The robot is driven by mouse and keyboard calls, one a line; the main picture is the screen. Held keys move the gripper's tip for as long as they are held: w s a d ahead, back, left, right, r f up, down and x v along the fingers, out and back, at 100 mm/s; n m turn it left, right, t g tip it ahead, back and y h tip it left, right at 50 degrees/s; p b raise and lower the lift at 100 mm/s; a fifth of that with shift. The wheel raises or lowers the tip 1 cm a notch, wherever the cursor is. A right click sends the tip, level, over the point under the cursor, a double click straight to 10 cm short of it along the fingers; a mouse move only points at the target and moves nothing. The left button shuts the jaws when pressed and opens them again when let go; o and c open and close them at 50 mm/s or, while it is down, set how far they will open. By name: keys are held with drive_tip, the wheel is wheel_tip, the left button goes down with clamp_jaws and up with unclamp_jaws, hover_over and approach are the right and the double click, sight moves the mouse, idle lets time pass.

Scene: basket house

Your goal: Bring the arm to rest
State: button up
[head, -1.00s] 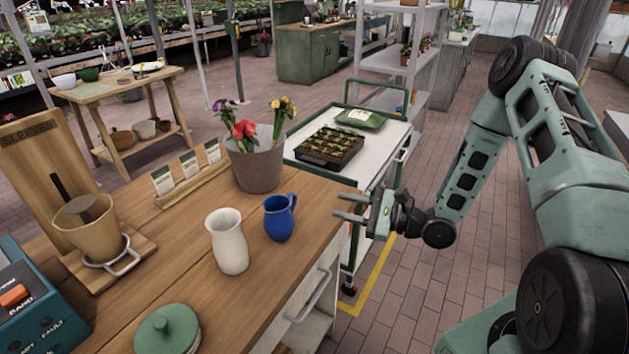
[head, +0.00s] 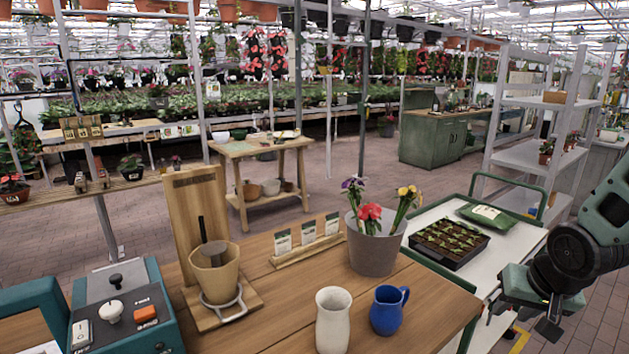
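My arm comes in at the right edge of the head view, folded in with its big joint close to the camera. My gripper (head: 520,318) hangs at the lower right, in front of the white cart (head: 480,267). Its fingers point down and stand apart, with nothing between them. It is to the right of the wooden table (head: 400,293) and touches none of the things on it.
A white vase (head: 333,322), a blue jug (head: 388,311) and a grey flower pot (head: 374,246) stand on the table. A metal shelf (head: 528,157) stands behind. Brick floor is open at centre left.

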drive_tip(key=s+a+r+n+g, duration=0.2)
drive_tip(key=s+a+n, duration=0.3)
drive_tip(key=s+a, duration=0.5)
drive_tip(key=s+a+r+n+g, duration=0.2)
drive_tip(key=s+a+r+n, duration=0.2)
drive_tip(key=s+a, duration=0.7)
drive_tip(key=shift+a+n+g+y, duration=0.25)
drive_tip(key=shift+n+g+y, duration=0.15)
drive_tip(key=shift+n, duration=0.8)
